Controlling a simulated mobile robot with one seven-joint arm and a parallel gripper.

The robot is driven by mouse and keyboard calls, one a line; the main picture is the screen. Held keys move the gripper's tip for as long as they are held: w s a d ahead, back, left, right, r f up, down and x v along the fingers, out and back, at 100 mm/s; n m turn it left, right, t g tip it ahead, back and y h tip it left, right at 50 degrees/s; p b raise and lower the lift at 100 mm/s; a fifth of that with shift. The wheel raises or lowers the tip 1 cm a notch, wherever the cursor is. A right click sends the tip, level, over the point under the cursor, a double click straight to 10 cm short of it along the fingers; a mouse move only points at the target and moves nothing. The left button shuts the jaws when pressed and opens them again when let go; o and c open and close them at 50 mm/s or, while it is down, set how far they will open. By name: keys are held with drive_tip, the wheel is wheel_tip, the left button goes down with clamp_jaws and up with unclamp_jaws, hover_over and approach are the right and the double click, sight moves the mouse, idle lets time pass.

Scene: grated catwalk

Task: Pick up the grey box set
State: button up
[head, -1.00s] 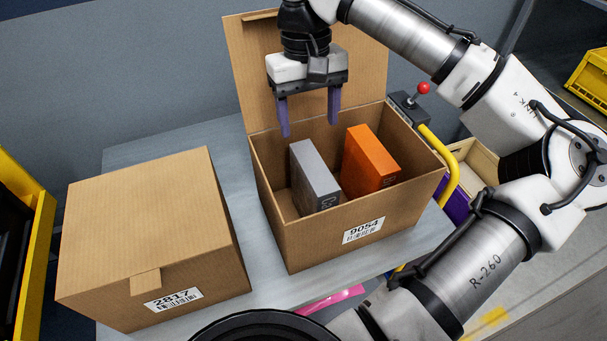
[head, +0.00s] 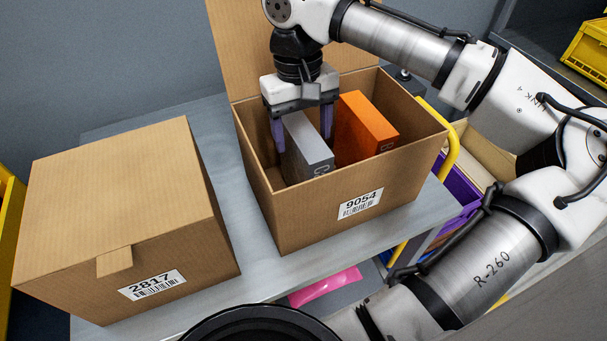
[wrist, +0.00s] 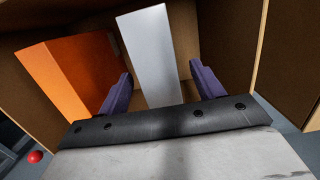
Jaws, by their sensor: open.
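The grey box set (head: 309,150) stands upright inside the open cardboard box labelled 9054 (head: 300,210). An orange box (head: 364,128) stands to its right in the same carton. My gripper (head: 302,138) is open and lowered into the carton, one purple finger on each side of the grey box. In the wrist view the grey box (wrist: 152,55) lies between the two fingers (wrist: 160,90), with a visible gap on its right. The left finger in that view is close to the orange box (wrist: 70,75). The lower part of the grey box is hidden by the carton's front wall.
A closed carton labelled 2817 (head: 120,210) stands to the left on the grey table (head: 240,285). The open carton's raised lid (head: 235,50) is behind my gripper. A yellow rail (head: 447,155) and a yellow crate (head: 588,58) are to the right.

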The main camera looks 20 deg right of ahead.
drive_tip(key=shift+s+d+f+b, duration=0.1)
drive_tip(key=shift+s+f+b, duration=0.05)
drive_tip(key=shift+f+b, duration=1.2)
drive_tip(key=shift+f, duration=0.2)
drive_tip(key=shift+p, duration=0.3)
drive_tip(key=shift+r, duration=0.1)
clamp_jaws()
